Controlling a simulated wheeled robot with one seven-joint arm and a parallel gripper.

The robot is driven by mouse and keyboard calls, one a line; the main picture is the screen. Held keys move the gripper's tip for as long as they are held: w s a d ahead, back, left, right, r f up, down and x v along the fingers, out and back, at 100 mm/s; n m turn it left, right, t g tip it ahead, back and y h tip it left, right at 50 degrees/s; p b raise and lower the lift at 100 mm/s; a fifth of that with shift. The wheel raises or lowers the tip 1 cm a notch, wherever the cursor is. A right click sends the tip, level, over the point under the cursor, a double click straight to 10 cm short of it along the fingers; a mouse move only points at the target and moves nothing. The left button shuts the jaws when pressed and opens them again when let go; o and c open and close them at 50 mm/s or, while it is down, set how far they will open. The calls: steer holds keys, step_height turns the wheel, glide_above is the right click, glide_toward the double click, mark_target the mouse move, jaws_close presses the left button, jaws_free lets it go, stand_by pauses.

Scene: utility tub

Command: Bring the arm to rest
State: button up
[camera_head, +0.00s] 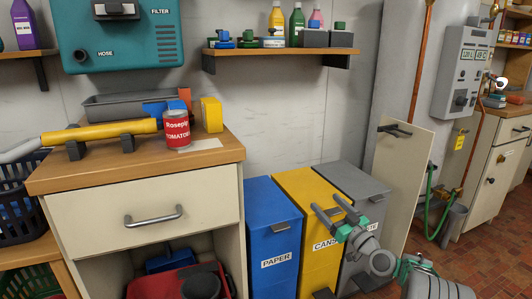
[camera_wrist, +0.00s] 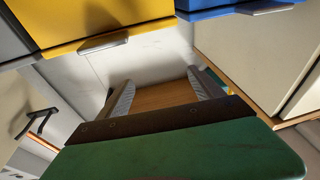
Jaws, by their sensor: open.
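My gripper (camera_head: 327,203) is open and its jaws are empty in the head view. It is held in front of the yellow bin (camera_head: 306,190) and the grey bin (camera_head: 352,184), with its fingers pointing up and to the left. My arm comes in from the lower right. I cannot tell from these views how far the gripper is from the bins.
A blue bin (camera_head: 273,228) stands left of the yellow one. The worktop (camera_head: 100,172) holds a tomato can (camera_head: 177,130), a yellow box (camera_head: 212,115) and a yellow tube-shaped tool (camera_head: 98,132). A pale panel (camera_head: 405,175) stands right of the bins. Open tiled floor (camera_head: 490,255) lies at right.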

steer(key=s+a+r+g+h+p, duration=0.1)
steer(key=s+a+r+g+p, duration=0.25)
steer(key=a+r+p, duration=0.55)
steer(key=s+a+r+g+h+p, duration=0.1)
steer(key=s+a+r+g+p, duration=0.3)
steer(key=r+p, duration=0.55)
steer(key=s+r+m+g+h+p, duration=0.2)
steer(key=s+r+p, duration=0.2)
steer(key=s, duration=0.6)
steer(key=s+r+m+g+h+p, duration=0.1)
steer(key=s+r+g+h+p, duration=0.1)
steer(key=s+p, duration=0.4)
steer(key=s+d+r+m+g+h+p, duration=0.1)
steer(key=s+r+p, duration=0.5)
steer(key=s, duration=0.8)
steer(key=r+m+g+h, duration=0.1)
steer(key=g, duration=0.1)
steer(key=shift+s+m+g+h, duration=0.3)
steer(key=shift+s+g, duration=0.05)
steer(key=shift+c, duration=0.5)
